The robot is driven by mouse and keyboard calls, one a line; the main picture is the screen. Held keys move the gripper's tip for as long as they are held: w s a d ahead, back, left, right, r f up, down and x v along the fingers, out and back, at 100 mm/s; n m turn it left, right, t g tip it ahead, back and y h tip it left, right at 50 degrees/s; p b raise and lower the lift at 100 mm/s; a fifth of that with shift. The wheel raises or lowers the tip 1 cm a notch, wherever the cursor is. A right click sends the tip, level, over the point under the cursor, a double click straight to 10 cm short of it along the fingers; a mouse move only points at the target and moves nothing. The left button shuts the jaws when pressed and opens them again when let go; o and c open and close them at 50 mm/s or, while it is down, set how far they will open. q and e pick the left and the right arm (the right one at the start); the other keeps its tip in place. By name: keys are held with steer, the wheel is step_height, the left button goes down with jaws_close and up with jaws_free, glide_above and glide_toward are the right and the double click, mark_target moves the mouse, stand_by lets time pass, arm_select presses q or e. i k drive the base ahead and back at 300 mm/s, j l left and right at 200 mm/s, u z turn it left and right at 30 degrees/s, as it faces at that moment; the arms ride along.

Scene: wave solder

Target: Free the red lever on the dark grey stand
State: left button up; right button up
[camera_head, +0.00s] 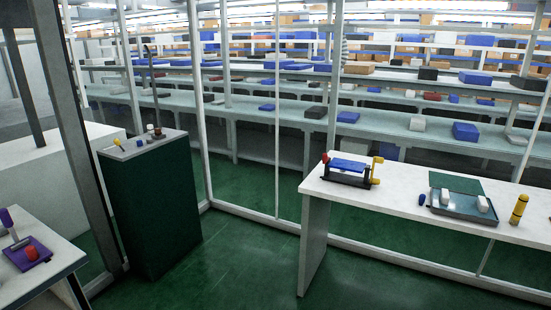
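A dark stand (346,180) stands on the white table (420,213) at the right and bears a flat blue board (348,166). A small red part (325,158) sticks up at its left end; it may be the red lever, but it is too small to tell its shape or what holds it. A yellow lever-like part (376,165) stands at its right end. Neither of my grippers is in view.
A dark green cabinet (152,205) with small parts on top stands left. A purple plate (26,254) with a red piece (31,255) is lower left. Green floor between is clear.

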mark_target(325, 157)
steer(key=i+l+u, duration=0.1)
steer(key=l, duration=0.3)
steer(key=i+l+u, duration=0.15)
steer(key=l, duration=0.3)
steer(key=i+l+u, duration=0.1)
steer(key=i+l, duration=0.15)
steer(key=l, duration=0.15)
steer(key=i+l+u, duration=0.15)
steer(key=l, duration=0.3)
steer(key=i+l+u, duration=0.1)
steer(key=l, duration=0.35)
